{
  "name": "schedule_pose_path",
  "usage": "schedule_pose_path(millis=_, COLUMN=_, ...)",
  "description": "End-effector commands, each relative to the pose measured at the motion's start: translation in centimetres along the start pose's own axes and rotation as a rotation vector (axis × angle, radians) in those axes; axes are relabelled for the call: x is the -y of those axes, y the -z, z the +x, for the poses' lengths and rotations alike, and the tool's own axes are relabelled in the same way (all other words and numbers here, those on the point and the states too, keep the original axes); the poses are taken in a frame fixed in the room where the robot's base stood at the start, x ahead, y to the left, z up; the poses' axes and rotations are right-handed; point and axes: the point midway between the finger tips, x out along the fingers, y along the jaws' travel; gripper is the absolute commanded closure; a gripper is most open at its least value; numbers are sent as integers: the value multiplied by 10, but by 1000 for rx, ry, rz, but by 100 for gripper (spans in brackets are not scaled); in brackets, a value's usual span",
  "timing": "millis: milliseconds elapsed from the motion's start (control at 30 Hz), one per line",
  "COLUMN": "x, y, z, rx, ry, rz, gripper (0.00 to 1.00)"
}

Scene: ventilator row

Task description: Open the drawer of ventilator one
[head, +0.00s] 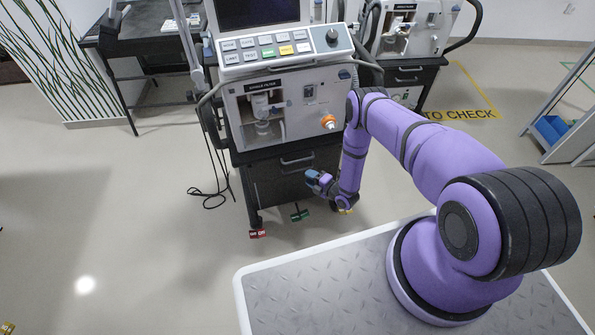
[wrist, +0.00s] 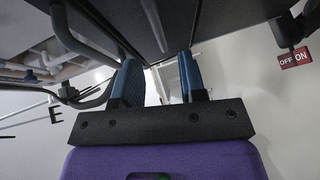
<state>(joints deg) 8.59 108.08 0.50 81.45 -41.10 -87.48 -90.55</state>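The nearest ventilator (head: 290,105) stands on a dark cart; no number for it is readable. Its dark drawer (head: 285,182) is below the white body and looks shut, with a pale bar handle (head: 297,160) near its top edge. My gripper (head: 313,178) is in front of the drawer's right part, below and right of the handle. In the wrist view my gripper (wrist: 159,75) has two blue fingers apart with nothing clearly between them. Dark cart panels (wrist: 130,20) fill the top there. I cannot tell whether a finger touches the drawer.
Red (head: 257,233) and green (head: 300,214) tags sit at the cart's casters. A cable (head: 213,190) lies on the floor to the left. A second ventilator (head: 412,35) stands behind right, and a dark desk (head: 140,40) behind left.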

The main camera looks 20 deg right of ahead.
Motion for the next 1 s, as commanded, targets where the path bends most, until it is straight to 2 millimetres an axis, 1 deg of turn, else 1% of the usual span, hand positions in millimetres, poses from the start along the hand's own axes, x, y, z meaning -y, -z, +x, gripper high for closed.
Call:
schedule_pose_path(millis=33, x=0, y=0, z=10, rx=-1, ry=-3, rz=-1, gripper=62)
schedule_pose_path(millis=100, x=0, y=0, z=22, rx=0, ry=-3, rz=0, gripper=62)
schedule_pose_path(millis=200, x=-1, y=0, z=38, rx=1, ry=-2, rz=0, gripper=62)
schedule_pose_path(millis=333, x=0, y=0, z=54, rx=1, ry=-2, rz=0, gripper=62)
schedule_pose_path(millis=500, x=0, y=0, z=65, rx=1, ry=0, rz=1, gripper=62)
schedule_pose_path(millis=800, x=0, y=0, z=67, rx=1, ry=0, rz=2, gripper=62)
schedule_pose_path(millis=833, x=0, y=0, z=67, rx=1, ry=0, rz=2, gripper=66)
schedule_pose_path(millis=867, x=0, y=0, z=67, rx=1, ry=0, rz=1, gripper=73)
schedule_pose_path(millis=900, x=0, y=0, z=67, rx=1, ry=0, rz=1, gripper=83)
schedule_pose_path(millis=967, x=0, y=0, z=67, rx=1, ry=0, rz=1, gripper=96)
schedule_pose_path(millis=1000, x=0, y=0, z=67, rx=1, ry=0, rz=1, gripper=100)
